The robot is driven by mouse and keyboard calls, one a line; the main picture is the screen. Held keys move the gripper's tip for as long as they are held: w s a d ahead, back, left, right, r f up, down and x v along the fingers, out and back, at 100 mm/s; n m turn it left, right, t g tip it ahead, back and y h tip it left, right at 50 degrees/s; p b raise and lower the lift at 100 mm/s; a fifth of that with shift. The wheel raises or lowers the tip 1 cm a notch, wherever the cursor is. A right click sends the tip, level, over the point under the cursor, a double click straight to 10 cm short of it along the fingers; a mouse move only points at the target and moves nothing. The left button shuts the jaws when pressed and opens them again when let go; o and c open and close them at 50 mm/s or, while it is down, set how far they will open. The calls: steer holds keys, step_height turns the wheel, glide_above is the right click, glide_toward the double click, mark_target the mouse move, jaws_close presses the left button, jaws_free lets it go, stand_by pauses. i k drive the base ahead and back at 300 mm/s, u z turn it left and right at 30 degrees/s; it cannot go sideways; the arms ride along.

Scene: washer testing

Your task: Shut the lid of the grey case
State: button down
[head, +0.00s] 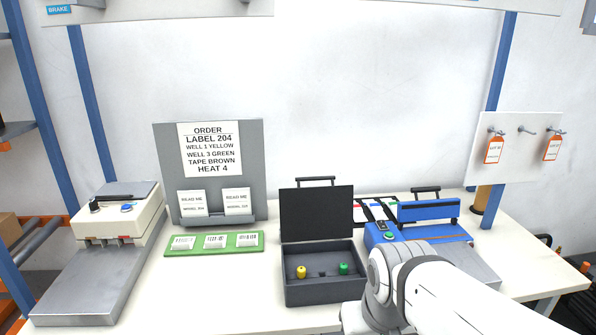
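The grey case (315,292) stands on the white table near the middle of the head view. Its dark lid (317,213) is up, close to upright, with a handle (316,181) along its top edge. Inside the case are a yellow piece (301,271) at the left and a green piece (343,268) at the right, with a dark spot between them. My white arm comes in from the lower right, and its wrist part is just right of and in front of the case. My gripper's fingers are not visible.
Right of the case is a blue device (385,236) with a raised blue bar. Left are a green tray (213,243) with white blocks, a grey order board (160,165) and a white sealing machine (100,222). Bare table (215,290) lies left of the case.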

mark_target(310, 214)
steer(key=i, duration=1)
steer(key=u, duration=0.05)
